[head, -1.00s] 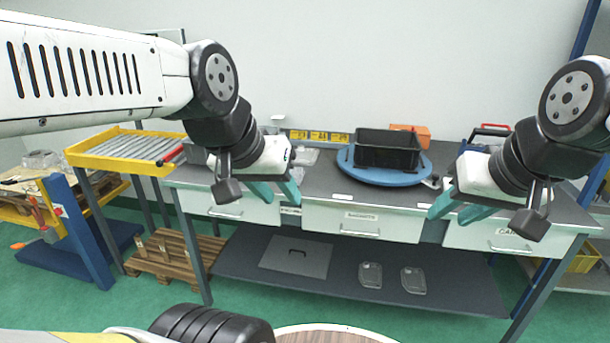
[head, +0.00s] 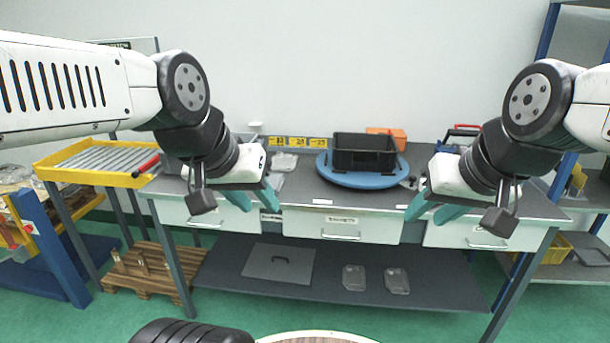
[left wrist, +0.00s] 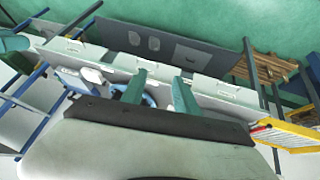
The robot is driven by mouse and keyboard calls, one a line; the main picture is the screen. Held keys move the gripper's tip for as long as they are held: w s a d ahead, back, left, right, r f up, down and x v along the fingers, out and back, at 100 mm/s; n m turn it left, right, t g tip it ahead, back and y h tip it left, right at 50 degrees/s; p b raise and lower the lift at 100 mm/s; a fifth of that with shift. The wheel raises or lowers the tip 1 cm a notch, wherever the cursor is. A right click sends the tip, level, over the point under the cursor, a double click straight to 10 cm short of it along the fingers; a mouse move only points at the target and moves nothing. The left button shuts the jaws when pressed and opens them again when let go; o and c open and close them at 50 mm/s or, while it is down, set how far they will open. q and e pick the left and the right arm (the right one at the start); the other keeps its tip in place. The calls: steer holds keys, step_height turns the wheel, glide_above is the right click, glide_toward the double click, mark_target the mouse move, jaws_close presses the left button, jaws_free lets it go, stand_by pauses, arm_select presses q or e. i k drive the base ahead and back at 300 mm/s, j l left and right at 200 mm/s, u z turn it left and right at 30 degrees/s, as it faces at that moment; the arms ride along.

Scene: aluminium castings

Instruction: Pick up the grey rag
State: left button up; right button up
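I cannot make out a grey rag for certain. A small pale grey heap (head: 284,162) lies on the workbench (head: 300,190), left of the blue round turntable; it is too small to tell whether it is cloth or plastic. My left gripper (head: 258,204) is open and empty, in front of the bench's left part. Its two teal fingers stand apart in the left wrist view (left wrist: 160,82). My right gripper (head: 432,214) is open and empty, in front of the bench's right part. The arms and hands hide parts of the bench top.
A black bin (head: 364,152) stands on the blue turntable (head: 345,180). An orange box (head: 388,134) is behind it. A yellow roller tray (head: 95,162) is at the left. The bench's lower shelf (head: 330,279) holds a grey panel (head: 279,262) and two small clear items.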

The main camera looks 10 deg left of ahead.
mark_target(276, 181)
steer(key=i+j+z, duration=0.25)
steer(key=i+j, duration=0.2)
steer(key=j, duration=0.25)
steer(key=i+j+z, duration=0.15)
steer(key=j, duration=0.25)
steer(key=i+j+z, duration=0.1)
steer(key=i+j, duration=0.15)
steer(key=j, duration=0.15)
